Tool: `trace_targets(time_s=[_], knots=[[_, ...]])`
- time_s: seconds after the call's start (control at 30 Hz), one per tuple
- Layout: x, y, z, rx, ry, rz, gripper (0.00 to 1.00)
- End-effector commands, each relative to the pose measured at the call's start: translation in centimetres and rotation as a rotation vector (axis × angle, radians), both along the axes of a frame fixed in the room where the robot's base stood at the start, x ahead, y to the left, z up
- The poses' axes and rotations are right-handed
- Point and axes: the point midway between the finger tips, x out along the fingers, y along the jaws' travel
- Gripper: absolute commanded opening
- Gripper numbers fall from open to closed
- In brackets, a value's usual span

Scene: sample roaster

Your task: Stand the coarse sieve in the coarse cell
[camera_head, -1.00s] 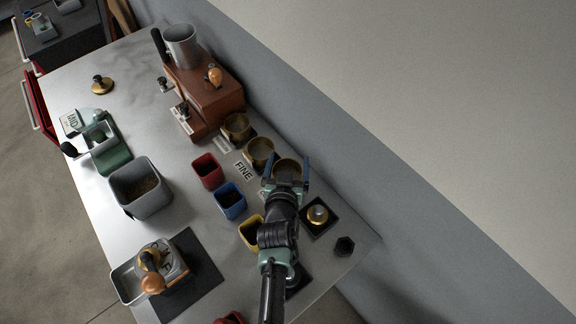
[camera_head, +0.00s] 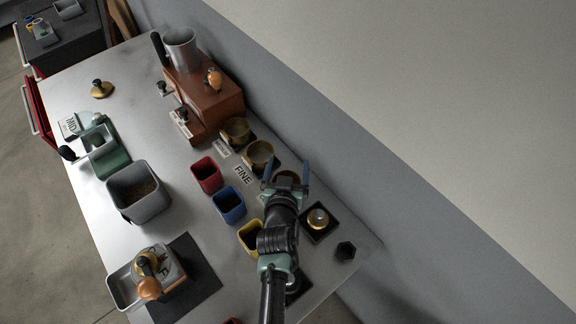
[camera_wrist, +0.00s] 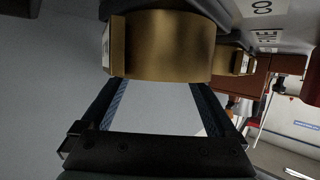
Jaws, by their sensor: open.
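Three round brass sieves stand in a row along the back of the table: the far sieve (camera_head: 235,130), the middle sieve (camera_head: 258,153) and the near sieve (camera_head: 287,177). Their grades cannot be read. My open gripper (camera_head: 289,163) is over the near sieve, which it partly hides. In the wrist view the near sieve (camera_wrist: 165,48), with a pale tag on its side, shows beyond my gripper (camera_wrist: 155,95); the jaws are not closed on it. A FINE label (camera_head: 243,174) lies on the table. The wrist view shows a label starting CO (camera_wrist: 262,9), partly cut off.
Red (camera_head: 207,174), blue (camera_head: 229,204) and yellow (camera_head: 249,238) cups stand left of my arm. A brown machine (camera_head: 208,95) stands behind; a grey bin (camera_head: 124,202) is left.

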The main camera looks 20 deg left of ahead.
Motion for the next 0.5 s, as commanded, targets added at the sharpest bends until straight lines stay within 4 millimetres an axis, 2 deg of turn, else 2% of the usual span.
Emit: trace_targets(time_s=[0.03,0.23,0.3,0.5], knots=[[-1.2,-0.2,-2.3,-0.026,0.053,0.0,1.0],[-1.2,-0.2,-0.6,-0.025,0.053,0.001,1.0],[-2.3,-0.4,-0.7,-0.024,0.054,0.001,1.0],[-5.2,-1.0,0.9,-0.018,0.048,-0.001,1.0]])
